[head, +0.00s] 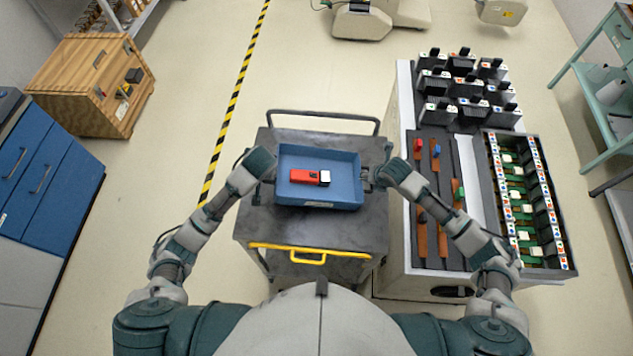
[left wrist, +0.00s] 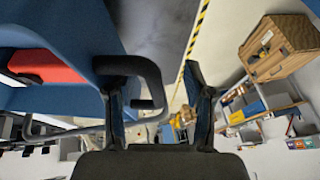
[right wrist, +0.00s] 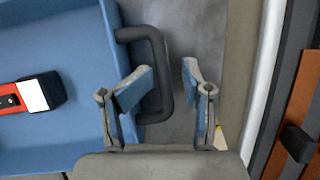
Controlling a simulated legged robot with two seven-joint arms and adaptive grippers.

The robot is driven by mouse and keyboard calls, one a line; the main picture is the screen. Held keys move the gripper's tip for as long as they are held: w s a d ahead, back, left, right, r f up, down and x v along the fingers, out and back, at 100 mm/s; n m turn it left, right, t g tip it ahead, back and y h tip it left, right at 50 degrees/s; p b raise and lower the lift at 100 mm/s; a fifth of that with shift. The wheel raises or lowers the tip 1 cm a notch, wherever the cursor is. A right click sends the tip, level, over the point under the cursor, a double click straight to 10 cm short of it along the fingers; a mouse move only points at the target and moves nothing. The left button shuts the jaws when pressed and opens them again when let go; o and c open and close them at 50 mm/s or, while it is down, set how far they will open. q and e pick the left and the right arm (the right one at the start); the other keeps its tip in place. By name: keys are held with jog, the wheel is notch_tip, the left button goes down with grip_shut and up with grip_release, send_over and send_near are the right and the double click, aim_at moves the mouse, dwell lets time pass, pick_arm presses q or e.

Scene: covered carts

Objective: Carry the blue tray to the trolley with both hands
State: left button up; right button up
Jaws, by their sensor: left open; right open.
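The blue tray (head: 343,201) sits level on the dark grey top of the trolley (head: 290,232). My left gripper (head: 266,180) is at the tray's left end. In the left wrist view its open fingers (left wrist: 160,92) stand either side of the outer bar of a black tray handle (left wrist: 152,78). My right gripper (head: 369,179) is at the right end. In the right wrist view its open fingers (right wrist: 170,84) stand either side of the other black handle (right wrist: 160,52). I cannot tell whether any finger touches a handle.
The trolley has a yellow front handle (head: 312,259) and a dark rear rail (head: 320,114). A white cart with dark inserts and several devices (head: 467,190) stands close at right. Blue drawers (head: 48,185) and a wooden crate (head: 125,110) are at left. Floor beyond the trolley is clear.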

pick_arm(q)
jog(key=shift+d, duration=0.25)
pick_arm(e)
jog(key=shift+s+a, duration=0.2)
jog(key=shift+a, duration=0.4)
pick_arm(q)
jog(key=shift+a, duration=0.1)
pick_arm(e)
jog(key=shift+w+d, duration=0.1)
jog(key=shift+d, duration=0.15)
jog(key=shift+d+r, duration=0.2)
jog(key=shift+r, duration=0.2)
jog(key=v, duration=1.1)
jog(key=shift+d, duration=0.2)
pick_arm(q)
jog(key=shift+s+f, duration=0.1)
pick_arm(e)
jog(key=shift+s+f, duration=0.2)
